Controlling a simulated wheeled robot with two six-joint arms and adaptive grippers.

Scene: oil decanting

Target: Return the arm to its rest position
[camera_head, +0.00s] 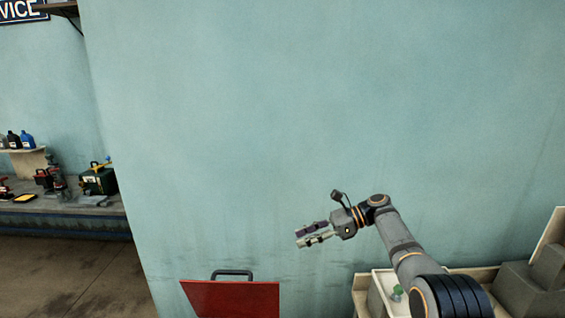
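My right gripper (299,238) is held out in front of the pale teal wall, right of the middle of the view. Its two fingers point left with a gap between them, and nothing shows in it. My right arm (400,242) reaches up to it from the lower right. My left gripper and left arm are not in view.
A red box or panel with a dark handle (231,300) stands below and left of the gripper. A light shelf or tray with a green-capped container (397,293) and grey blocks (530,285) lies at lower right. A cluttered workbench (65,208) is far left. The wall (250,120) fills the middle.

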